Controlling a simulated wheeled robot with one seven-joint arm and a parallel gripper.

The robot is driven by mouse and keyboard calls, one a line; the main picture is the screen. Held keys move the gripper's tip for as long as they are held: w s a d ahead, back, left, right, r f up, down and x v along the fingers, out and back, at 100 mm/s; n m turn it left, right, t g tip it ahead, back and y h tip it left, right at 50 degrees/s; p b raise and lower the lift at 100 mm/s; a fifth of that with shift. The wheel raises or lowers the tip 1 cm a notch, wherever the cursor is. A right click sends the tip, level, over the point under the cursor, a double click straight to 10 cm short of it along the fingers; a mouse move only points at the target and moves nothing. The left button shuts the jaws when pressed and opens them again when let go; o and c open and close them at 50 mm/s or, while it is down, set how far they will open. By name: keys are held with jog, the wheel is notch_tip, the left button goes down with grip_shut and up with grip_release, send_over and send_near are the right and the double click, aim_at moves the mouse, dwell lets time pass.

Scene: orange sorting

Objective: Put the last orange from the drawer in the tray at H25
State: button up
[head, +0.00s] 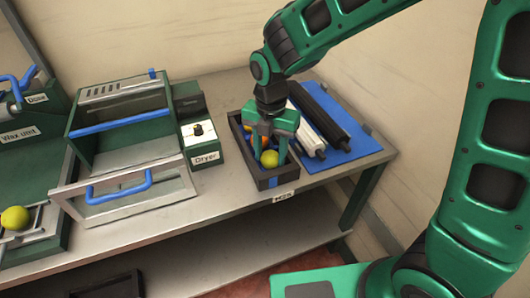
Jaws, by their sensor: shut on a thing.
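A dark tray (265,184) stands on the bench above a small label that seems to read H25. My gripper (270,156) points down inside the tray and is shut on a yellow-green round fruit (270,159), which sits low between the fingers. Whether the fruit touches the tray floor is hard to tell. Bits of orange and yellow fruit show behind the fingers, largely hidden. The dryer (130,130) has a glass-fronted front (128,194) with a blue handle, and its open inside looks empty.
A yellow fruit (15,218) sits at the wax unit (20,132) on the far left. Bare bench lies between dryer and tray.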

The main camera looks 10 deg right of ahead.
aim_at(270, 153)
jog(key=o, duration=0.9)
notch_tip(270, 153, up, 12)
jog(key=shift+r, duration=0.1)
